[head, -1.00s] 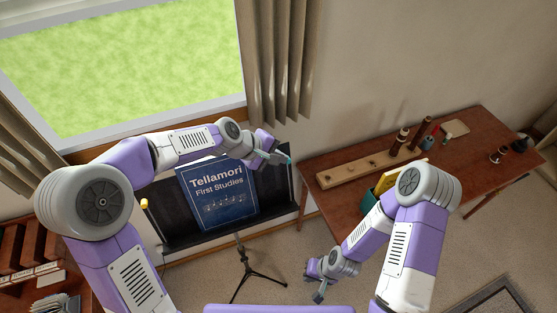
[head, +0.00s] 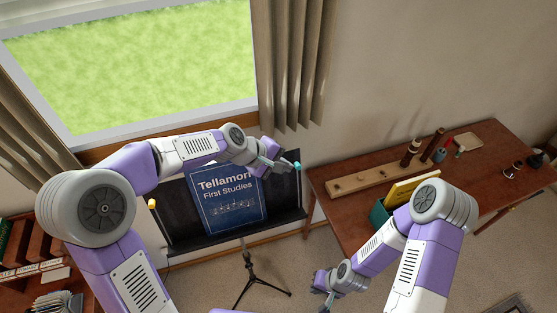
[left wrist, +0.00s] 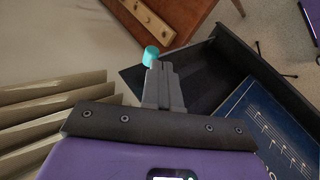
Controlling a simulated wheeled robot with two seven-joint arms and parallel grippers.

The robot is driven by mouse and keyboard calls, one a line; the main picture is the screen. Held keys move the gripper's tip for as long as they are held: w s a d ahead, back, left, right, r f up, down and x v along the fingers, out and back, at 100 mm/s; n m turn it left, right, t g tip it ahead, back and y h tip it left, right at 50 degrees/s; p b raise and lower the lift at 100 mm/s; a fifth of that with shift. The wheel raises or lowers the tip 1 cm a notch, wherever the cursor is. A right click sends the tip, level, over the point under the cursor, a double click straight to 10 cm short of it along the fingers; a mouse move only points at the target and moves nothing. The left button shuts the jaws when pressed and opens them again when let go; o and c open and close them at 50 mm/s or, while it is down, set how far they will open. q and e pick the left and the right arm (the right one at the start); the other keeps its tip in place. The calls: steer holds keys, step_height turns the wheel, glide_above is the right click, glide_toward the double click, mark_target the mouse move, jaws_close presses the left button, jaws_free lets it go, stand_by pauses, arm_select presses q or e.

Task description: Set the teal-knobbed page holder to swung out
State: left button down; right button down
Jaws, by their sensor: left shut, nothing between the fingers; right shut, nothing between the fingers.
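The teal knob (head: 298,166) of the page holder stands at the upper right side of the black music stand (head: 288,200). Its thin arm seems to run down along the stand's right edge, mostly hard to see. My left gripper (head: 287,168) is shut and empty, just left of the knob over the stand's upper right. In the left wrist view the teal knob (left wrist: 151,54) shows right at the shut fingertips (left wrist: 158,68); I cannot tell whether they touch. My right gripper (head: 322,289) is shut and empty, low and right of the stand.
A yellow knob (head: 152,203) is at the stand's left side. A wooden desk (head: 345,215) stands to the right, with a teal box (head: 379,216) on it. Curtains (head: 295,70) hang behind.

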arm_select(q)
steer(key=w+v, duration=0.1)
steer(key=v, duration=1.2)
steer(key=shift+a+r, duration=0.2)
steer(key=shift+a, duration=0.05)
